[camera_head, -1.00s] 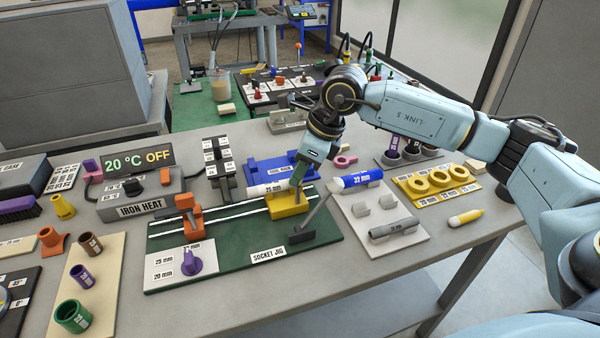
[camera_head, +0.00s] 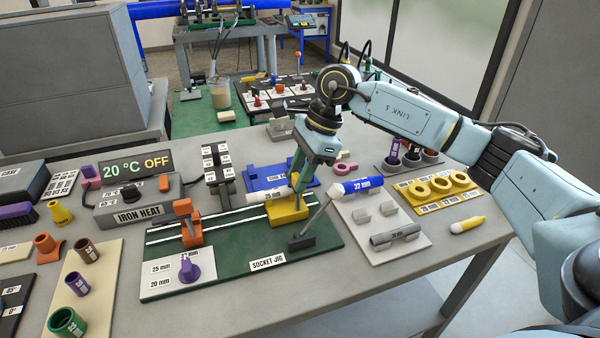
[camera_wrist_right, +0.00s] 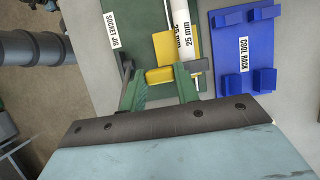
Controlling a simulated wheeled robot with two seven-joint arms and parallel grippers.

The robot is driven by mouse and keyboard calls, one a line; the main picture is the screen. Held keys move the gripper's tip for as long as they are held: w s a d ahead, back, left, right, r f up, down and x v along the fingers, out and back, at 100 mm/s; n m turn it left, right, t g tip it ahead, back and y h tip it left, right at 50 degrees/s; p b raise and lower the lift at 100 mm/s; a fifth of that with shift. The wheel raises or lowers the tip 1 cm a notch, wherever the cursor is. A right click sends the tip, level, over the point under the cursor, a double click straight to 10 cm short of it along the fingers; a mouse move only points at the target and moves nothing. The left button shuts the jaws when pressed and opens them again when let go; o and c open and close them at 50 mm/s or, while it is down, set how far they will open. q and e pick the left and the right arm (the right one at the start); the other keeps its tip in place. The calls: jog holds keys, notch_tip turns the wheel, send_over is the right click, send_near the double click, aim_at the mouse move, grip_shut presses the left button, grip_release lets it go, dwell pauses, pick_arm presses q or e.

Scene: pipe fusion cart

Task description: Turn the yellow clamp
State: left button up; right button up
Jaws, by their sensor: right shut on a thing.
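The yellow clamp (camera_head: 290,213) sits on the green socket jig (camera_head: 222,264), near its right end. A white 25 mm pipe (camera_head: 266,197) lies at the clamp and sticks out to the left. My right gripper (camera_head: 297,188) comes down from above with its green fingers at the clamp's top. In the right wrist view, the gripper (camera_wrist_right: 160,86) is shut on a yellow part of the clamp (camera_wrist_right: 158,76), with the pipe (camera_wrist_right: 182,30) just beyond. The fingers partly hide the clamp in the head view. My left gripper is not in view.
A grey lever (camera_head: 313,222) leans up just right of the clamp. The orange clamp (camera_head: 187,226) stands at the jig's left. The blue cool rack (camera_head: 270,173) is behind. A blue 32 mm pipe (camera_head: 355,187) lies on the rack to the right.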

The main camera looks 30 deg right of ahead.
dwell(0.3)
jog(key=o, duration=1)
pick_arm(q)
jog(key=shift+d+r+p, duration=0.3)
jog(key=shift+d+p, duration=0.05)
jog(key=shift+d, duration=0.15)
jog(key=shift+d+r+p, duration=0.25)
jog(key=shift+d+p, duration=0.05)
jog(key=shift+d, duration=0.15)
pick_arm(e)
jog(key=v, duration=1.3)
jog(key=shift+d+r, duration=0.15)
jog(key=shift+r, duration=0.05)
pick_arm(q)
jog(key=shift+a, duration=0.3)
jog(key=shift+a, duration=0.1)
